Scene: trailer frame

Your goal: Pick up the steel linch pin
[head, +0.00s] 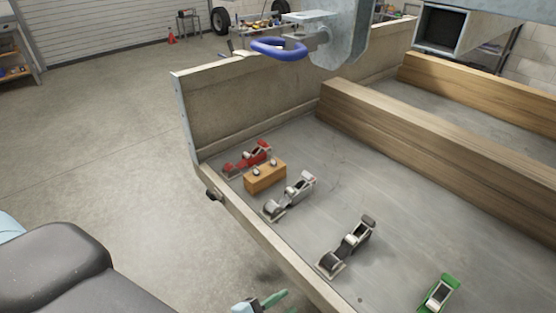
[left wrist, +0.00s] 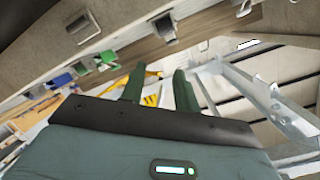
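A small orange-brown wooden block (head: 264,180) stands on the grey bed near its left corner in the head view. Two small steel pieces (head: 265,167) sit on its top; they are too small to tell whether one is the linch pin. My left gripper (head: 262,302) shows only partly at the bottom edge of the head view, well apart from the block and outside the bed's edge. In the left wrist view its two green fingers (left wrist: 158,82) are spread with nothing between them. My right gripper is in neither view.
A red ratchet buckle (head: 247,159), a grey one (head: 289,195), a dark one (head: 346,246) and a green one (head: 439,293) lie along the bed edge. A blue ring (head: 279,49) hangs above. Wooden beams (head: 430,145) lie behind; the bed between is clear.

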